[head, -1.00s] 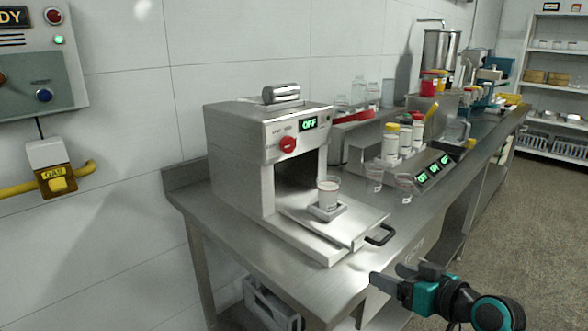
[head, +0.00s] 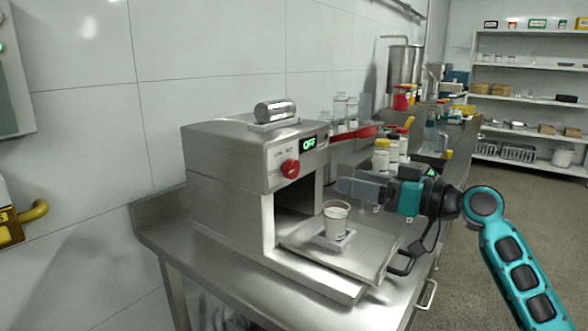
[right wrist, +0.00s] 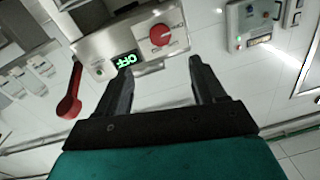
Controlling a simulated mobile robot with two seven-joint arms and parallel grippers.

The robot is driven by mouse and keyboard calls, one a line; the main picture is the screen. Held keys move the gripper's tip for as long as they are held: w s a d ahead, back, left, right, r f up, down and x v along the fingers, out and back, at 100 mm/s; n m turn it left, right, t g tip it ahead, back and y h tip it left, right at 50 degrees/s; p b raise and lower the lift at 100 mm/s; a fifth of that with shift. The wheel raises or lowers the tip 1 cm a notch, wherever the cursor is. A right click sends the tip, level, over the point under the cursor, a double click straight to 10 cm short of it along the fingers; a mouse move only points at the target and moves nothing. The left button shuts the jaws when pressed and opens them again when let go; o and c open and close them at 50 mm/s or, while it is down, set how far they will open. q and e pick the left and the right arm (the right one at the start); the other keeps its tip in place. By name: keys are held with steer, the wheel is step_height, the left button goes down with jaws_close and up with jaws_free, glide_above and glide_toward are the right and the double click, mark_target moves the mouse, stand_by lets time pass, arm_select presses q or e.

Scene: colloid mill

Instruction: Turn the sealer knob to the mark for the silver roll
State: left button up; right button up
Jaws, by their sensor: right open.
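The sealer (head: 225,165) is a steel box on the bench with a green display reading OFF (head: 309,143). Its red round knob (head: 290,169) sits on the front panel, left of and below the display. The silver roll (head: 275,110) lies on top of the sealer. In the right wrist view the knob (right wrist: 163,35) shows beyond the fingers, with its printed marks too small to read. My right gripper (head: 345,187) is open and empty, to the right of the knob and apart from it. My left gripper is not in view.
A cup (head: 336,218) stands on the sealer's pulled-out tray (head: 300,243), below my right gripper. White bottles (head: 390,152) and jars stand behind my right gripper. A red-handled lever (right wrist: 70,105) shows beside the panel in the right wrist view.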

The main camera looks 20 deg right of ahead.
mark_target(295, 169)
steer(key=p+x, duration=0.1)
steer(key=x, duration=1.1)
steer(key=shift+a, duration=0.1)
steer(key=c, duration=1.1)
